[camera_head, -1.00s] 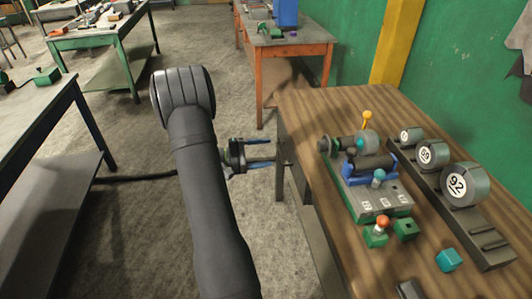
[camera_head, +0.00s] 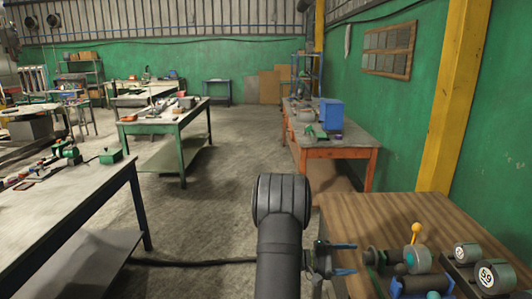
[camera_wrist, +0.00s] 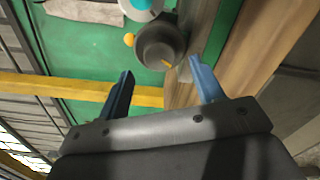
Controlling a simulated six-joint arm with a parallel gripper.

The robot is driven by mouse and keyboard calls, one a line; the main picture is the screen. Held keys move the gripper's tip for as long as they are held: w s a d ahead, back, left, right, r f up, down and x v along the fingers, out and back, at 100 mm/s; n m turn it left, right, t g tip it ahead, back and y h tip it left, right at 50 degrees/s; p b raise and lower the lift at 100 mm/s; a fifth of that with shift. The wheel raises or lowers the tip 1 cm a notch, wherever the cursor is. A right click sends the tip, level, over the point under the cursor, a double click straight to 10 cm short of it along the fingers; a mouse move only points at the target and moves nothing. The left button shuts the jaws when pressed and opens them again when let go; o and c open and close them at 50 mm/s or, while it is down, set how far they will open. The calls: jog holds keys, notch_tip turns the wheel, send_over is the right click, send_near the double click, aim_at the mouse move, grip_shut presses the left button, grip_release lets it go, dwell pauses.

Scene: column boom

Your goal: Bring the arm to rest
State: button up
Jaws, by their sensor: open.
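My gripper (camera_head: 346,258) is open and empty at the left edge of the wooden workbench (camera_head: 380,212) in the head view. Its two blue fingers stand apart and point right, toward the bench. They also show in the wrist view (camera_wrist: 160,88), with nothing between them. My dark arm rises from the bottom of the head view, left of the bench. In the wrist view a dark round part (camera_wrist: 158,46) of the bench device lies beyond the fingertips.
A device with a yellow-knobbed lever (camera_head: 416,232) stands on the bench, beside numbered grey rollers (camera_head: 494,275). An orange-legged table (camera_head: 340,143) with a blue box (camera_head: 331,113) stands behind. A green-legged table (camera_head: 165,122) stands further left. Open floor lies between the tables.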

aim_at(363, 259)
jog(key=shift+d, duration=1.85)
jog(key=shift+a, duration=0.15)
